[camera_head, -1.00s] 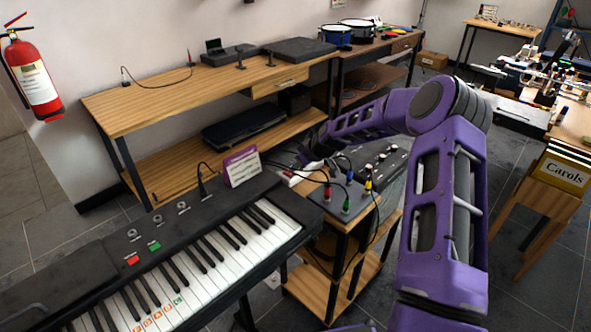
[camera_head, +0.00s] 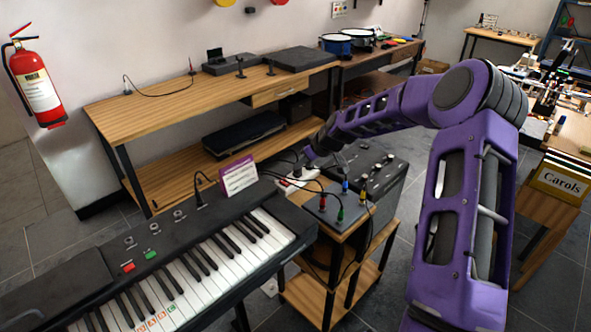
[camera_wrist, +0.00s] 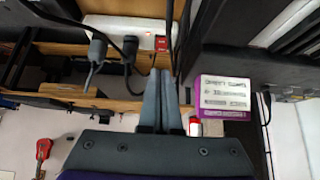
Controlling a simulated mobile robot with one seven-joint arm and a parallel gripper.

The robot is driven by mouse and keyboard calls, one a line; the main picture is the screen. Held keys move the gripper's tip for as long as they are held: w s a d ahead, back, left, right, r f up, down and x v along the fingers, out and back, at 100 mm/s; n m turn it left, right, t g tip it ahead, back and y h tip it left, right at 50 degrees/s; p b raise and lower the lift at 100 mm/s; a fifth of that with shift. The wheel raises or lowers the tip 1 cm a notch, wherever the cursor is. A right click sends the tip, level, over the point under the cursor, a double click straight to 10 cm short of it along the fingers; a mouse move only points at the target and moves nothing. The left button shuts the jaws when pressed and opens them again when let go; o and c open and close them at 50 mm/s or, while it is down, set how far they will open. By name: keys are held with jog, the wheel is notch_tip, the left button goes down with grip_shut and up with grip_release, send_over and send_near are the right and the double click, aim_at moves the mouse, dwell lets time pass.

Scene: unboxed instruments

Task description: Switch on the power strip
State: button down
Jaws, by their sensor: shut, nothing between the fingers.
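The white power strip (camera_head: 292,187) lies on the small wooden stand between the keyboard and the black mixer in the head view. In the wrist view, the strip (camera_wrist: 112,28) is at the top, with a red switch (camera_wrist: 162,43) at its right end and a small orange-red glow beside it. Two dark plugs and their cables show in front of it. My gripper (camera_wrist: 161,72) is shut and empty, its fingertips just below the red switch in the picture. I cannot tell the gap or any contact. In the head view my gripper (camera_head: 309,156) is over the strip's far end, its fingers hard to make out.
A black panel with coloured plugs (camera_head: 338,207) and the mixer (camera_head: 375,165) stand close to the strip. The keyboard (camera_head: 215,250) with a purple-edged card (camera_head: 238,176) is to the left. Cables loop around the strip. The wooden bench (camera_head: 150,120) stands behind.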

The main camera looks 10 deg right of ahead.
jog(key=v, duration=0.3)
jog(key=s+v, duration=0.1)
jog(key=v, duration=0.1)
jog(key=shift+s+d+f, duration=0.15)
jog(key=shift+d, duration=0.15)
